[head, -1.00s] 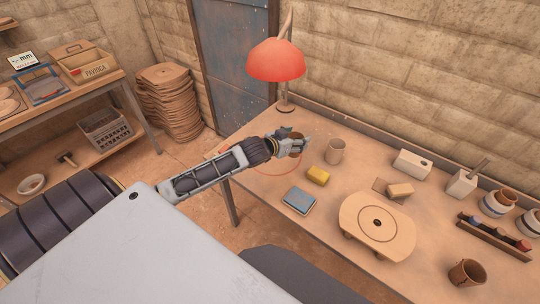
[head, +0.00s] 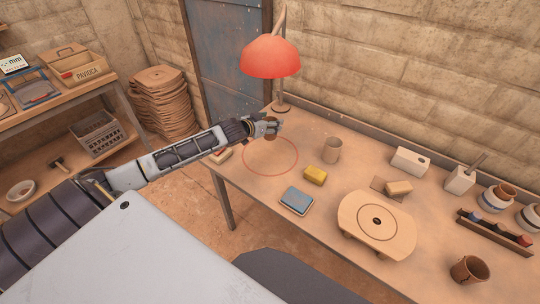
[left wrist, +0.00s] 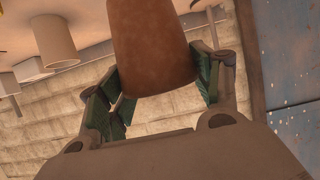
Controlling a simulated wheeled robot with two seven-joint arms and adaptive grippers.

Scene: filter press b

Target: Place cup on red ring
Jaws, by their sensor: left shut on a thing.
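The red ring (head: 292,168) is a thin circle marked on the table, and its inside looks empty. My left gripper (head: 272,127) is at the far left edge of the ring, near the lamp base. It is shut on a brown clay cup (head: 271,136), which it partly hides in the head view. In the left wrist view the brown cup (left wrist: 150,45) fills the space between the two green-padded fingers (left wrist: 160,95). I cannot tell whether the cup touches the table. My right gripper is in neither view.
A beige cup (head: 332,150) stands right of the ring, with a yellow sponge (head: 315,174) and a blue-grey box (head: 297,200) in front. A red lamp (head: 270,58) rises behind. A round wooden wheel board (head: 376,222) and another brown cup (head: 469,270) are farther right.

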